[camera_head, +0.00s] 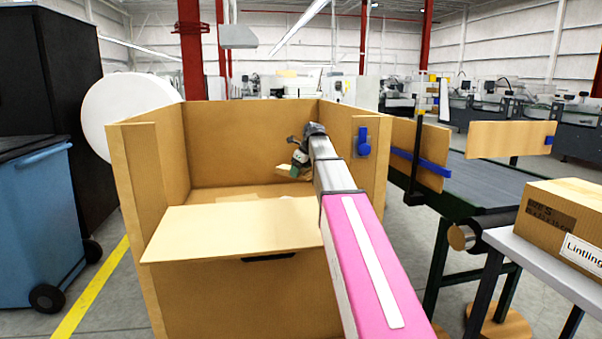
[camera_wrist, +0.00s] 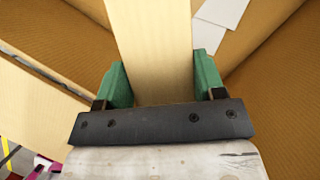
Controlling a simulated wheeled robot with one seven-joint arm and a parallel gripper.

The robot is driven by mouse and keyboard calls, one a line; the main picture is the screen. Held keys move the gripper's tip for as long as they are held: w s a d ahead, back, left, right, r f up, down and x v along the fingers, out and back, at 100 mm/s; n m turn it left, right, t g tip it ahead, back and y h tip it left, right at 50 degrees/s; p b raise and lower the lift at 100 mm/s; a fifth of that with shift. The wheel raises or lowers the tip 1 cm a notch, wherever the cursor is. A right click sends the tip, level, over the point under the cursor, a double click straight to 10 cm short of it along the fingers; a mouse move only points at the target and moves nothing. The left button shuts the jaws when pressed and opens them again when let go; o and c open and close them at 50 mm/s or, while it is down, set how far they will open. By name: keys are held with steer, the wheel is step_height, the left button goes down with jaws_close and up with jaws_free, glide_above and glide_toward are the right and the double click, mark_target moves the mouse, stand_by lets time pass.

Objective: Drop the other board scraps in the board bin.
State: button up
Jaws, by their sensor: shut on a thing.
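My gripper (camera_head: 297,165) is over the inside of the large cardboard-coloured board bin (camera_head: 150,180), at the end of my outstretched arm. Its two green fingers (camera_wrist: 160,82) are shut on a pale tan board scrap (camera_wrist: 153,40) in the wrist view. The scrap also shows at the fingers in the head view (camera_head: 288,171). Below it, whitish flat pieces (camera_wrist: 222,14) lie inside the bin against its brown walls. The bin's front has a lowered flap (camera_head: 235,230). Most of the bin floor is hidden behind the flap in the head view.
A blue wheeled bin (camera_head: 35,220) stands at the left beside a black cabinet (camera_head: 70,90). At the right are a conveyor (camera_head: 440,190) with upright boards and a grey table (camera_head: 540,265) carrying a carton (camera_head: 570,220). A yellow floor line (camera_head: 90,290) runs left of the board bin.

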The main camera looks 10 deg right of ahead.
steer(key=shift+w, duration=0.4)
steer(key=shift+f, duration=0.1)
steer(key=o, duration=1)
steer(key=v, duration=1.1)
steer(key=shift+f, duration=0.1)
